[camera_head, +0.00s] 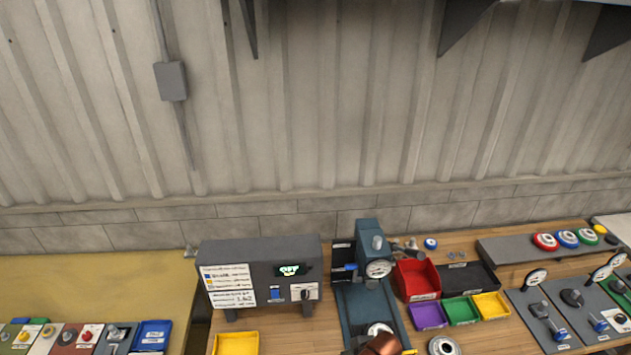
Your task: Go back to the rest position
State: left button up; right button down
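Neither of my grippers is in view, and none of my arm links can be made out with certainty. A dark grey control box (258,268) stands on the wooden bench (300,335), with a lit display reading "OFF", a blue switch, a dial and a white label. A blue-grey press-like device (369,245) with a round gauge stands to its right. A copper-brown part (383,344) shows at the bottom edge, partly cut off.
Bins stand right of the device: red (415,277), black (468,277), purple (427,314), green (461,310) and yellow (491,304). Grey panels with gauges (545,320) lie farther right. A yellow tray (236,344) is at the front. A yellowish table (95,285) is at left, a corrugated wall (330,110) behind.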

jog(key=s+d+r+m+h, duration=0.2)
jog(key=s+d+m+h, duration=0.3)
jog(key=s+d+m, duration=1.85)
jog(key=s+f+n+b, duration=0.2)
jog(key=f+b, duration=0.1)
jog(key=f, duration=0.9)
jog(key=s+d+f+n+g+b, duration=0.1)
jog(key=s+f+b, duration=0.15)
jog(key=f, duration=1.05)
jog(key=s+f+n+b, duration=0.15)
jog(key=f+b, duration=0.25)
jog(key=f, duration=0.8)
pick_arm(q)
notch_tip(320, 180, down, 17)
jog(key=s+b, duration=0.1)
jog(key=b, duration=0.6)
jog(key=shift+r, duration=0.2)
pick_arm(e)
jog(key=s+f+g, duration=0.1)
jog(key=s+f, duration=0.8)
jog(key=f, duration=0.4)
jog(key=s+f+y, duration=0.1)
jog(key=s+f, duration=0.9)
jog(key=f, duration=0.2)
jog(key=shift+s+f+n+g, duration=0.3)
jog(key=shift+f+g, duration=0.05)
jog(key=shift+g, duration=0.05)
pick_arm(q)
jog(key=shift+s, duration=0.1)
